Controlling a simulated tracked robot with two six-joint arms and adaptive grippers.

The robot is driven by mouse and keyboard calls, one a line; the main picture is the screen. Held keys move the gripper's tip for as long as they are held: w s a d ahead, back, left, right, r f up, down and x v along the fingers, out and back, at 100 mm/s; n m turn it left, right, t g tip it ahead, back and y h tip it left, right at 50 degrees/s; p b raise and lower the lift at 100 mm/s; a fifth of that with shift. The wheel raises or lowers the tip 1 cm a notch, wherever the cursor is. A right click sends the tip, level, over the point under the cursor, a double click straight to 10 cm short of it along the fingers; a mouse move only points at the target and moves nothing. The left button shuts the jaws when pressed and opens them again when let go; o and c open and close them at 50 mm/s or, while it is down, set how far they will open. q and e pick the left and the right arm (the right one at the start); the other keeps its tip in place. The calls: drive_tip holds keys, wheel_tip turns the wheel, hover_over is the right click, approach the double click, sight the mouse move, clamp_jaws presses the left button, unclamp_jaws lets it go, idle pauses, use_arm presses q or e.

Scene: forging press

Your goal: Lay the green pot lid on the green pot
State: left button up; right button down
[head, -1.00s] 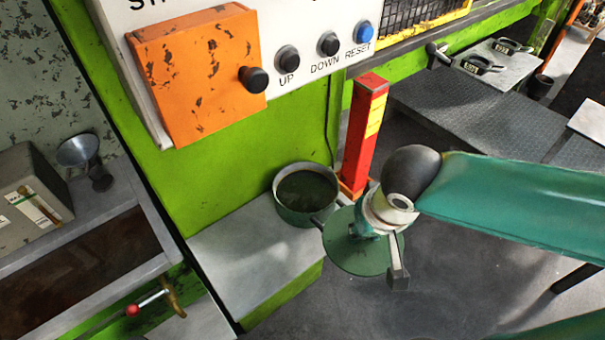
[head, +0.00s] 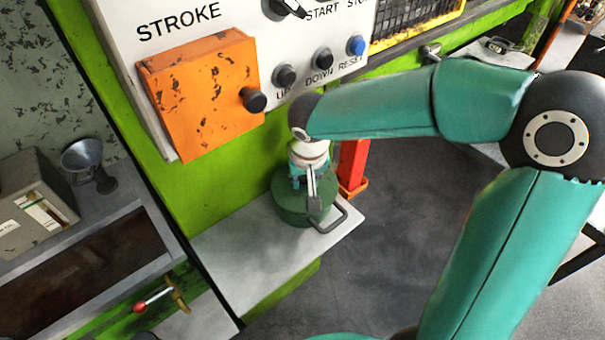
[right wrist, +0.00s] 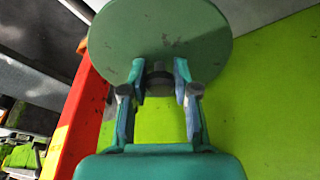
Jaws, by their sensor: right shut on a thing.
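The green pot (head: 296,216) stands on a grey ledge, its side handle (head: 333,219) toward the right front. The green pot lid (head: 284,184) is over the pot's mouth in the head view; I cannot tell whether it touches the rim. My right gripper (head: 312,189) is above the lid and shut on its knob. In the right wrist view the lid (right wrist: 160,40) fills the top middle, with the dark knob (right wrist: 158,80) between the fingers. The pot is hidden there behind the lid. My left gripper is not in view.
The grey ledge (head: 265,260) has free room in front of the pot. A red post (head: 353,165) stands close behind right of it.

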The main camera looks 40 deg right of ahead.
drive_tip(key=shift+w, duration=0.35)
drive_tip(key=shift+f+p, duration=0.25)
drive_tip(key=shift+p, duration=0.05)
drive_tip(key=shift+s, duration=0.1)
drive_tip(key=shift+f+b, duration=0.3)
drive_tip(key=shift+b, duration=0.1)
drive_tip(key=c, duration=0.9)
unclamp_jaws()
drive_tip(key=shift+r, duration=0.1)
